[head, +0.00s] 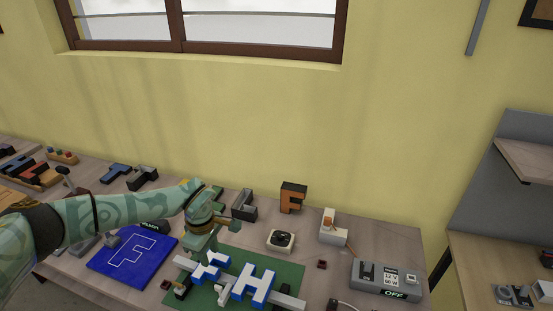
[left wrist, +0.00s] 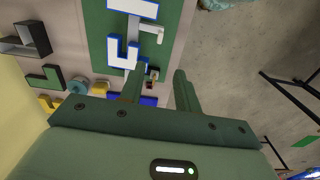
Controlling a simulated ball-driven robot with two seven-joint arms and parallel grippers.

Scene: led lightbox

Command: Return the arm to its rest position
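My left arm comes in from the left in the head view. Its gripper (head: 203,245) points down over the back left part of the green mat (head: 289,272). In the left wrist view the two fingers of the left gripper (left wrist: 159,75) stand apart, with nothing held between them. A white and blue letter (head: 212,267) lies just below and beside the gripper, and a white and blue H (head: 254,284) lies to its right. Both are on the mat; the letter shows in the wrist view too (left wrist: 124,52). My right gripper is in neither view.
A grey power box reading OFF (head: 386,281) is at the right. A yellow wall closes the back.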

